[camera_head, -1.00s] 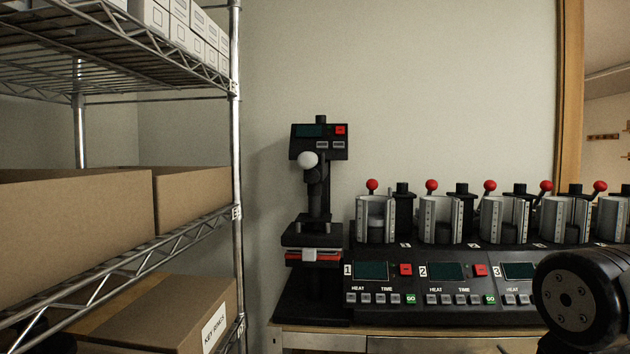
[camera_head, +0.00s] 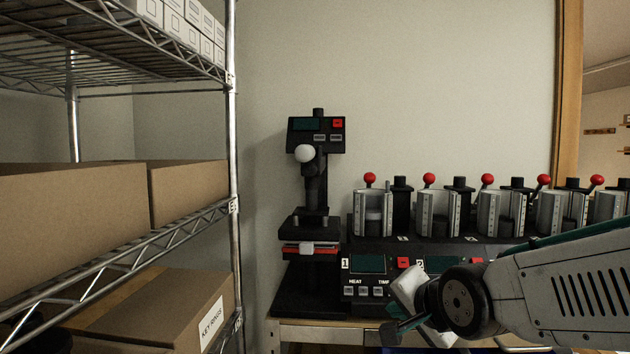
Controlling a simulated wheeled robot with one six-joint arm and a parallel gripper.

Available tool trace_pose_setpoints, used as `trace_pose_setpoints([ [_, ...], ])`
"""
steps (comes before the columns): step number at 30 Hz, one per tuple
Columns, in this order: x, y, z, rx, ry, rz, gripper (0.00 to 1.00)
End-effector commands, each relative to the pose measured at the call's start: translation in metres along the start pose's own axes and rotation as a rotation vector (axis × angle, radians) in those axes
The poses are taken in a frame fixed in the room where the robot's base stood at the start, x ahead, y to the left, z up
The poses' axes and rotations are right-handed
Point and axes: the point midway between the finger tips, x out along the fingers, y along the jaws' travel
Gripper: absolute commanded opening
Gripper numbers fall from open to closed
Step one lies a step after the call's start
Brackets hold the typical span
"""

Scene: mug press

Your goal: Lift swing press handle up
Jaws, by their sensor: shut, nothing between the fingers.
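The swing press (camera_head: 318,135) is a black machine with a small display and a red button on its head. Its handle ends in a white ball (camera_head: 304,153) at the front of the head. A red and white piece (camera_head: 304,248) sits between its upper and lower plates. My gripper (camera_head: 388,335) is at the bottom of the view, below and right of the press, apart from the handle. It is shut and empty; its fingers are small and partly hard to make out.
A mug press row (camera_head: 375,213) with red ball levers stands right of the swing press, partly hidden by my arm. A wire shelf (camera_head: 232,150) with cardboard boxes (camera_head: 75,205) is close on the left. The wall space above the presses is clear.

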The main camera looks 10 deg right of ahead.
Motion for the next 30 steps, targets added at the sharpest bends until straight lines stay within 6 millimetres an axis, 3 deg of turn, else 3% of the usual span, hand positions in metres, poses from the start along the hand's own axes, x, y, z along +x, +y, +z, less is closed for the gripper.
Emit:
trace_pose_setpoints([
  [3,0.023,-0.04,-0.005,0.23,0.059,-0.198,0.0],
  [7,0.035,-0.08,-0.009,0.489,0.072,-0.437,0.0],
  [15,0.026,-0.143,-0.006,0.976,-0.094,-0.945,0.0],
  [21,0.007,-0.159,0.001,1.187,-0.285,-1.2,0.0],
  [30,-0.004,-0.163,0.004,1.263,-0.386,-1.304,0.0],
])
